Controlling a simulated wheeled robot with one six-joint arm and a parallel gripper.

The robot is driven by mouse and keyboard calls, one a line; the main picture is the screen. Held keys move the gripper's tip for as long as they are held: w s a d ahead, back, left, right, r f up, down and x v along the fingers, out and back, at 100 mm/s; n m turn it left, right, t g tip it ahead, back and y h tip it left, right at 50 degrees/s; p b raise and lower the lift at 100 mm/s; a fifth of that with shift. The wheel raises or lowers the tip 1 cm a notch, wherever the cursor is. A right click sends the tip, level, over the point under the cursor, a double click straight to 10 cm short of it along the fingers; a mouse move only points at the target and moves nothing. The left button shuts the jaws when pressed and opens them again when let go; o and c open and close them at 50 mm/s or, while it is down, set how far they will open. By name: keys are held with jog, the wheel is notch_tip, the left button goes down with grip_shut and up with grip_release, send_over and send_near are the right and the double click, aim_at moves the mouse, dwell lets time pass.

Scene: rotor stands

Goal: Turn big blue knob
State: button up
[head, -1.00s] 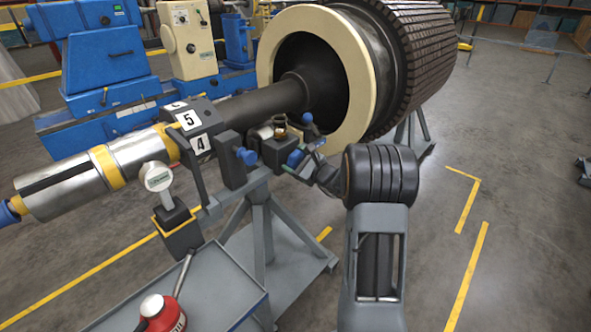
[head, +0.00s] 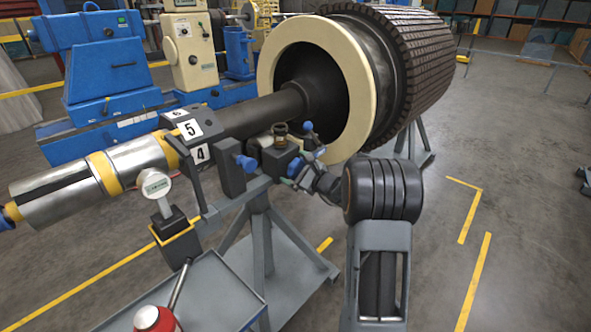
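A blue knob (head: 295,167) sits on the right side of a dark block (head: 274,157) on the grey stand. My gripper (head: 302,171) is at this knob, reaching in from the right; the fingers are small and partly merge with the knob and block, so I cannot tell whether they grip it or are open. A second blue knob (head: 245,163) sticks out of a dark upright block to the left. A smaller blue knob (head: 308,127) stands just above my gripper.
The rotor shaft (head: 262,112) with its cream ring (head: 300,45) lies close behind the block. A gauge (head: 155,184) stands at the left. Floor at the right is clear.

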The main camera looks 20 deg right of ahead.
jog(key=v, duration=1.4)
jog(key=shift+w, duration=0.1)
dwell(0.3)
